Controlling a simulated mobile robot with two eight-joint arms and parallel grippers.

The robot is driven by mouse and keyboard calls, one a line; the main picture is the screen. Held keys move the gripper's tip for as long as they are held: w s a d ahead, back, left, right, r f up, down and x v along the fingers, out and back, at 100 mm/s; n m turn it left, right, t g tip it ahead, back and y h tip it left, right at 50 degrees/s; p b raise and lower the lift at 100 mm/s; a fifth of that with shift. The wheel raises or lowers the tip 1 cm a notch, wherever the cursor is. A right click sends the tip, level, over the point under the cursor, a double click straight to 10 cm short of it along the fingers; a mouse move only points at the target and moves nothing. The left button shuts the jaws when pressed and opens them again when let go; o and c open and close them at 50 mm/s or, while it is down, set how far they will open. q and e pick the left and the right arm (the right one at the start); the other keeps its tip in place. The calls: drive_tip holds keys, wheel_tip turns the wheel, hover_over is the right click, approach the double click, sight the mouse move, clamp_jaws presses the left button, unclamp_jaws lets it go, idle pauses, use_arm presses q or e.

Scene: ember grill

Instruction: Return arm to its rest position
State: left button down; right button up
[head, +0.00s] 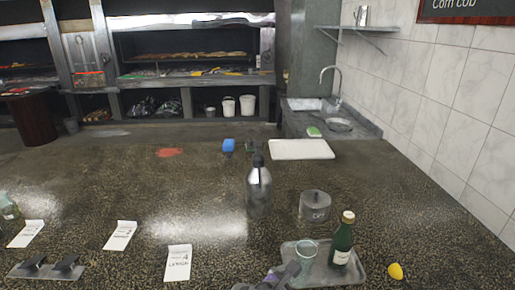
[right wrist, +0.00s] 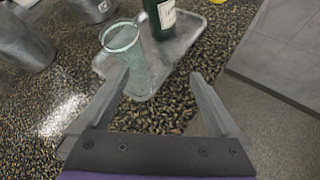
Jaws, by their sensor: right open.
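In the head view the right gripper (head: 283,273) is at the bottom edge, partly cut off, at the tray's left side. A clear greenish glass (right wrist: 124,62) stands upright on the grey tray (right wrist: 186,52), just beyond the left finger in the wrist view; whether they touch cannot be told. The glass also shows in the head view (head: 306,256). A green bottle (head: 343,240) with a pale cap stands on the tray beside the glass. My left gripper is not in view.
A steel bottle (head: 259,188) and a round metal tin (head: 315,206) stand behind the tray. A lemon (head: 396,271) lies to its right. White cards (head: 179,262) lie at left. A white board (head: 301,149) lies at the back. The counter's middle left is mostly clear.

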drive_tip(key=s+d+f+m+g+y+p, duration=0.1)
drive_tip(key=s+d+f+m+y, duration=0.2)
drive_tip(key=s+m, duration=0.5)
drive_tip(key=s+d+f+m+g+y+p, duration=0.1)
drive_tip(key=s+d+f+m+y+p, duration=0.1)
drive_tip(key=s+m, duration=0.6)
drive_tip(key=d+f+m+y, duration=0.1)
drive_tip(key=m+y, duration=0.1)
drive_tip(key=m, duration=0.4)
drive_tip(key=shift+d+f+g+y, duration=0.3)
drive_tip(key=shift+d+g, duration=0.1)
drive_tip(key=shift+s, duration=0.1)
